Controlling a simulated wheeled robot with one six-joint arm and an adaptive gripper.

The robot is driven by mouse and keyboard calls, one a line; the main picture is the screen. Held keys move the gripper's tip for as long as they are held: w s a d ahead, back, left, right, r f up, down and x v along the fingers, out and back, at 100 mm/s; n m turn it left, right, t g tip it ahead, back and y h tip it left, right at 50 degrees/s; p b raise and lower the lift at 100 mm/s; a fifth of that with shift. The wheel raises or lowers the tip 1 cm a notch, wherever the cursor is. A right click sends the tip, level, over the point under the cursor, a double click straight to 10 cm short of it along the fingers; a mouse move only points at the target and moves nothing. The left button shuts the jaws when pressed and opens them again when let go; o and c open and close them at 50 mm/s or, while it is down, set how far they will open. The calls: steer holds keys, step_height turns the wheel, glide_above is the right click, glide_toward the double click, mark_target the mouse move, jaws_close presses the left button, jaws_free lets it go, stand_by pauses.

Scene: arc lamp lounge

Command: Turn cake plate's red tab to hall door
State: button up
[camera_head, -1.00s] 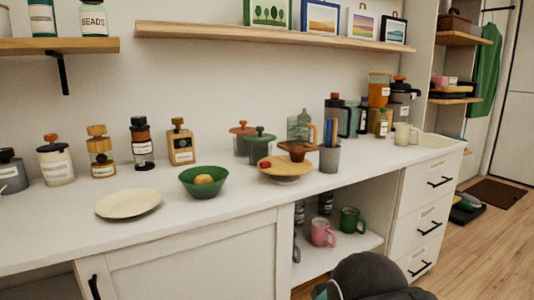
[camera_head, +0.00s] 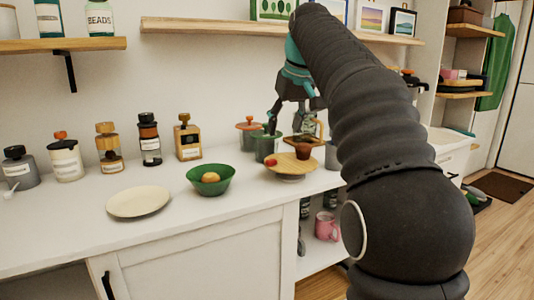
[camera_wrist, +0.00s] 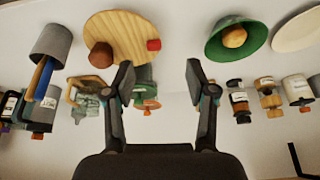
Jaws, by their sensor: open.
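The cake plate (camera_head: 297,168) is a round pale wooden disc on a low stand on the white counter. Its red tab (camera_head: 270,162) is at the left edge, on the side away from the hall door (camera_head: 517,130) at far right. A small brown pot (camera_head: 304,150) stands on the disc. In the wrist view the plate (camera_wrist: 130,30), red tab (camera_wrist: 153,44) and pot (camera_wrist: 101,56) show beyond the fingers. My gripper (camera_wrist: 158,85) is open and empty. In the head view it hangs over the counter near the plate, apart from it.
A green bowl (camera_head: 211,187) with a round item and a cream plate (camera_head: 138,202) lie left of the cake plate. Lidded pots (camera_head: 264,147) stand close behind it. A grey cup (camera_head: 331,158) stands at its right. A wall shelf (camera_head: 240,28) runs above.

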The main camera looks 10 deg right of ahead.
mark_target(272, 160)
steer(key=w+r, duration=0.1)
steer(key=w, duration=0.3)
steer(key=shift+n, duration=0.4)
steer(key=b+x, duration=0.1)
steer(key=x, duration=1.2)
steer(key=shift+w+d+f+b, duration=0.15)
steer(key=shift+f+b, duration=0.05)
steer(key=shift+b, duration=0.1)
jaws_close()
